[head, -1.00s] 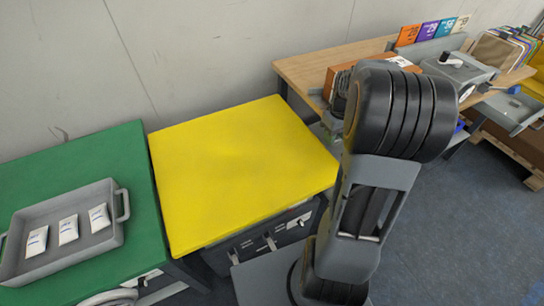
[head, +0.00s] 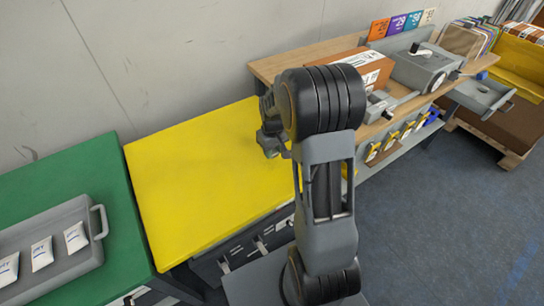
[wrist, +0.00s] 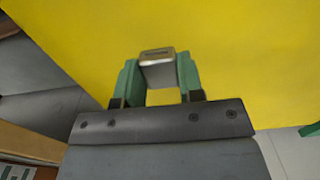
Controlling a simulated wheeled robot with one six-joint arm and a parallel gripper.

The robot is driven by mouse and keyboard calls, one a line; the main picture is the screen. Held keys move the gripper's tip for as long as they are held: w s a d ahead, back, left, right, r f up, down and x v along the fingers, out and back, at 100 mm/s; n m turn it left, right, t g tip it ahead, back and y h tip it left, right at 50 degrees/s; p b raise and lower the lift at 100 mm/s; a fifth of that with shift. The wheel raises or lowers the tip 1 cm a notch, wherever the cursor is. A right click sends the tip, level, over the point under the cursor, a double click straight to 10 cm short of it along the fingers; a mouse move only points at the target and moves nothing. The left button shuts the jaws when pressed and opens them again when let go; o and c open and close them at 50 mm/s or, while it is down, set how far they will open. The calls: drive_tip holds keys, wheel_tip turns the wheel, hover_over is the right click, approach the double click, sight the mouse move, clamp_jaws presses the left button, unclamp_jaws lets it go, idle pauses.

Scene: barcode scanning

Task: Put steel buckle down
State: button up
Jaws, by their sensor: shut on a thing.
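The steel buckle (wrist: 157,68) is a small silvery block with a slotted top face, seen in the wrist view. My gripper (wrist: 158,75) is shut on it, with a green finger on each side. Below the buckle in the wrist view lies the yellow table top (wrist: 235,60); I cannot tell the height between them. In the head view my gripper (head: 270,142) is over the right part of the yellow table (head: 190,185), partly hidden by my arm. The buckle cannot be made out in the head view.
A green table (head: 125,228) on the left bears a grey tray (head: 97,248) with white packets. A wooden bench (head: 262,68) at the right holds an orange-brown box (head: 340,62) and a grey device (head: 412,72). The yellow top looks bare left of my arm.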

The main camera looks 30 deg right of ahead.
sight(272, 161)
drive_tip(key=shift+w+a+f+b, duration=0.1)
drive_tip(key=shift+f+b, duration=0.2)
drive_tip(key=shift+f, duration=1.4)
drive_tip(key=shift+f, duration=0.1)
drive_tip(key=shift+f, duration=0.15)
drive_tip(key=o, duration=0.9)
wheel_tip(272, 161, up, 12)
drive_tip(key=shift+p, duration=1.05)
drive_tip(key=s+a+r+t, duration=0.1)
drive_tip(key=s+a+r, duration=0.1)
drive_tip(key=s, duration=0.3)
drive_tip(key=s+a+r+m+t, duration=0.1)
drive_tip(key=s+a+r, duration=0.1)
drive_tip(key=s+a, duration=0.2)
drive_tip(key=s+a+r+t, duration=0.1)
drive_tip(key=s+a, duration=0.2)
drive_tip(key=s, duration=0.3)
drive_tip(key=shift+s+a+r, duration=0.1)
drive_tip(key=shift+s+r, duration=0.3)
